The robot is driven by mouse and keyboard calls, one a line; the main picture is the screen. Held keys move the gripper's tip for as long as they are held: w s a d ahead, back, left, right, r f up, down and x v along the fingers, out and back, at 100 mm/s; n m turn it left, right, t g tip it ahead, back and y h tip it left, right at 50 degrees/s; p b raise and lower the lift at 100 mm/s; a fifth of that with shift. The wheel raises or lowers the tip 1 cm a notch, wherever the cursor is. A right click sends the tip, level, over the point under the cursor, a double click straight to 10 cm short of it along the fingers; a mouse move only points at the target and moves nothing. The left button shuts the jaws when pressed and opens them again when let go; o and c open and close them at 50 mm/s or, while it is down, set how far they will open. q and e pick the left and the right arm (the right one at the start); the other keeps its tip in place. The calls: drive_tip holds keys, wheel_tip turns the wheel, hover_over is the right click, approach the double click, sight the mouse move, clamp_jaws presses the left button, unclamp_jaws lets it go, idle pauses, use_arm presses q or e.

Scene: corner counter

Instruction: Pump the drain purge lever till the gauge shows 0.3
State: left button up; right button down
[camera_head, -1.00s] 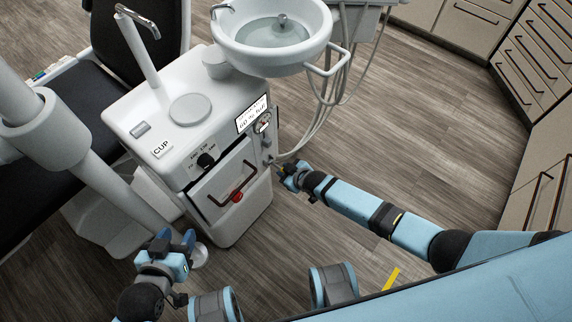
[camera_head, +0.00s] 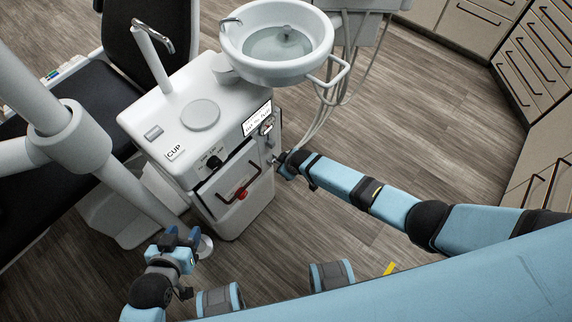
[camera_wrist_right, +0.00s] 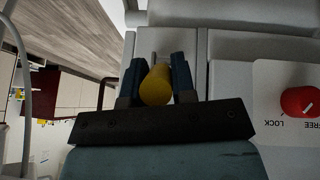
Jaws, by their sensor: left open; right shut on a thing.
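The white dental unit (camera_head: 190,140) has a small round gauge (camera_head: 267,126) on its right side face, below a white label. The gauge is too small to read. My right gripper (camera_head: 283,164) is at that side, below the gauge. In the right wrist view its two blue fingers are shut around a yellow lever grip (camera_wrist_right: 156,86), which I take for the drain purge lever; the rest of the lever is mostly hidden. My left gripper (camera_head: 178,237) is open and empty, low in front of the unit.
A drawer with a dark red handle (camera_head: 240,184) and red knob is on the unit's front. A red LOCK/FREE knob (camera_wrist_right: 300,102) shows in the right wrist view. The basin (camera_head: 277,45) and hanging hoses (camera_head: 325,115) are above and behind my right gripper. Floor on the right is clear.

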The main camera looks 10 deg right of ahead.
drive_tip(key=c, duration=0.9)
unclamp_jaws()
drive_tip(key=shift+c, duration=0.2)
use_arm(q)
drive_tip(key=shift+r, duration=0.1)
drive_tip(key=shift+w, duration=0.1)
use_arm(e)
drive_tip(key=shift+r, duration=0.1)
drive_tip(key=shift+r, duration=0.15)
use_arm(q)
drive_tip(key=r+p, duration=0.1)
drive_tip(key=p, duration=0.1)
drive_tip(key=r+p, duration=0.1)
drive_tip(key=p, duration=0.1)
drive_tip(key=shift+a, duration=0.25)
use_arm(e)
drive_tip(key=v, duration=1.3)
drive_tip(key=shift+r, duration=0.15)
use_arm(q)
drive_tip(key=shift+s+a, duration=0.1)
drive_tip(key=shift+s, duration=0.1)
use_arm(e)
drive_tip(key=shift+s+d, duration=0.1)
